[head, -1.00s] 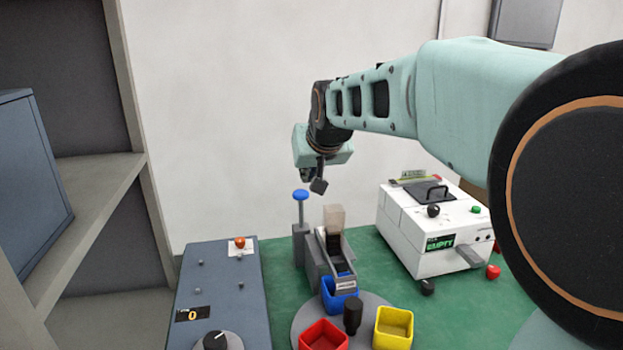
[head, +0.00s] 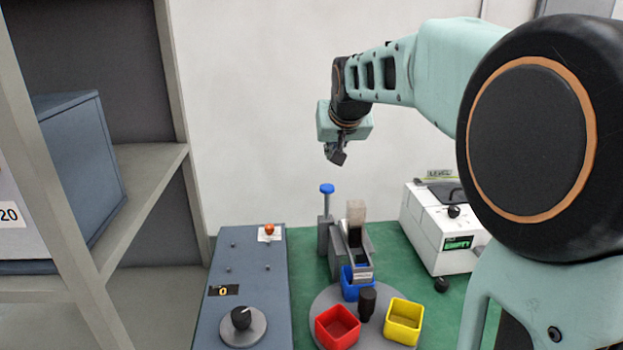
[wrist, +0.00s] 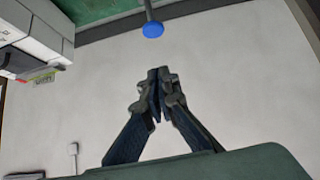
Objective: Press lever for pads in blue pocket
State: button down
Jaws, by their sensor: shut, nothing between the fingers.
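The lever (head: 327,190) is a grey post with a blue round cap beside the pad dispenser (head: 350,240). The cap (wrist: 153,29) also shows at the top of the wrist view. The blue pocket (head: 354,290) is under the dispenser's chute on the round grey turntable (head: 321,300); the chute partly hides it, and I cannot tell what is inside. A red pocket (head: 338,328) and a yellow pocket (head: 404,322) stand at the front. My gripper (head: 337,158) is shut and empty, above the blue cap and apart from it. Its fingertips (wrist: 158,75) meet in the wrist view.
A blue-grey panel (head: 240,285) with a black knob (head: 241,318) and an orange button (head: 269,229) is on the left. A white machine (head: 432,225) stands at the right on the green mat (head: 395,268). Grey shelving (head: 140,190) is at far left.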

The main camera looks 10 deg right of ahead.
dwell(0.3)
jog(key=p, duration=0.1)
send_over(327, 200)
jog(key=s, duration=0.1)
notch_tip(327, 200, down, 7)
jog(key=shift+s+a+f, duration=0.1)
jog(key=shift+f, duration=0.05)
notch_tip(327, 200, down, 2)
jog(key=shift+f, duration=0.9)
notch_tip(327, 200, down, 5)
jog(key=b, duration=0.5)
jog(key=shift+s+f, duration=0.1)
jog(key=shift+f, duration=0.1)
jog(key=shift+r, duration=0.1)
